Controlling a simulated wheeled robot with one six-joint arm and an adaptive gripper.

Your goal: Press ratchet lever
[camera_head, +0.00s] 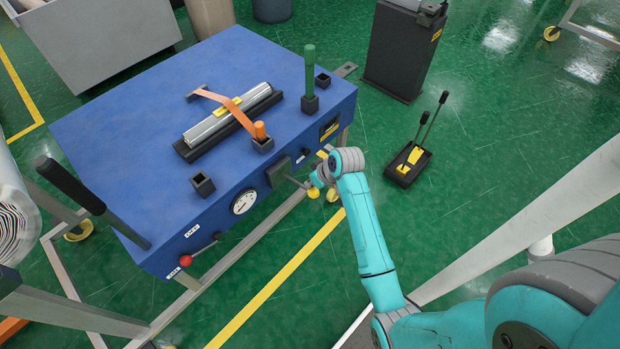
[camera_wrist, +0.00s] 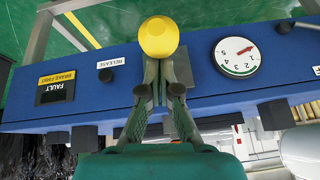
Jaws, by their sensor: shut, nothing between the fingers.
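A lever with a yellow ball knob (camera_head: 313,192) sticks out from a black block (camera_head: 278,172) on the front of the blue bench (camera_head: 100,122). In the wrist view the yellow knob (camera_wrist: 158,38) is just beyond my fingertips. My gripper (camera_head: 318,179) is at the bench front, close to the knob. In the wrist view my gripper (camera_wrist: 160,75) is shut with nothing held. I cannot tell whether it touches the knob. The fingers hide part of the lever. A yellow ratchet piece (camera_head: 228,106) and orange strap (camera_head: 217,97) lie over a silver roll (camera_head: 205,128) on the bench.
A pressure gauge (camera_head: 244,202) and a red-knobbed lever (camera_head: 187,260) are on the bench front. A green post (camera_head: 309,72) and black sockets stand on top. A black-handled lever (camera_head: 70,187) rises at left. A pedal unit (camera_head: 408,165) stands on open green floor to the right.

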